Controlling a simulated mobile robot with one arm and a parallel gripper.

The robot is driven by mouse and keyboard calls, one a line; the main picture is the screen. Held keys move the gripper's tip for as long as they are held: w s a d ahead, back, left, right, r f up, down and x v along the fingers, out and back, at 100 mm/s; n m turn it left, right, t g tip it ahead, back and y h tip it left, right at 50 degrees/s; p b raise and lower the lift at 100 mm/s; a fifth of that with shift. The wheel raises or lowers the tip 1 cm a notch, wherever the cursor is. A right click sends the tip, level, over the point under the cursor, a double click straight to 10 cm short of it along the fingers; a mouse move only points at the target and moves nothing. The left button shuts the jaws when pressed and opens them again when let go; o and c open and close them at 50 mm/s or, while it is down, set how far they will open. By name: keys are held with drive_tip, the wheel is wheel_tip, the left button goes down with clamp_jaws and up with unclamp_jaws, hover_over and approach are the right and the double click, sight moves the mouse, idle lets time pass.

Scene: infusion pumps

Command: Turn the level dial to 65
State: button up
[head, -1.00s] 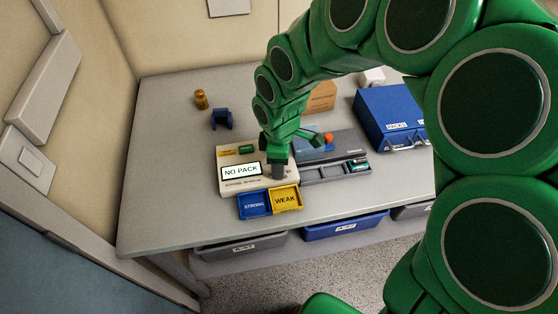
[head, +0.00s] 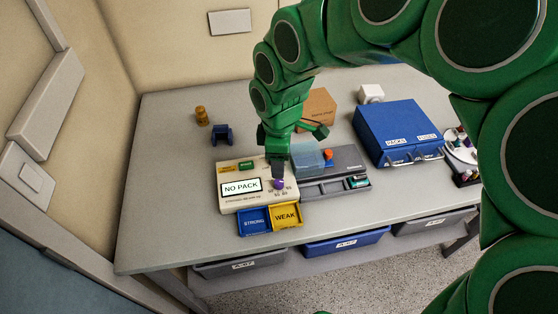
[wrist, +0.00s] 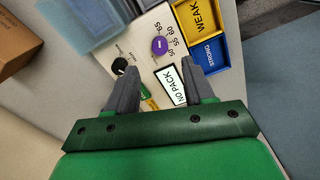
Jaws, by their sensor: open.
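The level dial is a purple knob (head: 279,184) at the right of the cream device (head: 229,204), whose screen reads NO PACK. In the wrist view the knob (wrist: 159,46) carries a short white mark, and printed numbers 50, 55, 60 and 65 curve around it. I cannot tell for certain which number the mark points at. My gripper (head: 278,172) is above and just behind the dial in the head view. In the wrist view my gripper (wrist: 160,66) is open and empty, its fingers apart, with the knob showing beyond the gap between the tips.
A black knob (wrist: 119,65) sits near the left finger. Blue STRONG (head: 254,222) and yellow WEAK (head: 286,217) trays lie in front of the device. A grey unit with a clear blue box (head: 308,157) stands close right. A large blue case (head: 398,135) is farther right.

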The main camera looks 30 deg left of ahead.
sight(279, 181)
drive_tip(key=m, duration=0.4)
drive_tip(key=shift+d+r+m, duration=0.1)
drive_tip(key=shift+r+m, duration=0.05)
drive_tip(key=shift+m, duration=0.25)
drive_tip(key=m, duration=0.3)
drive_tip(key=shift+f, duration=3.9)
drive_tip(key=shift+c, duration=0.2)
clamp_jaws()
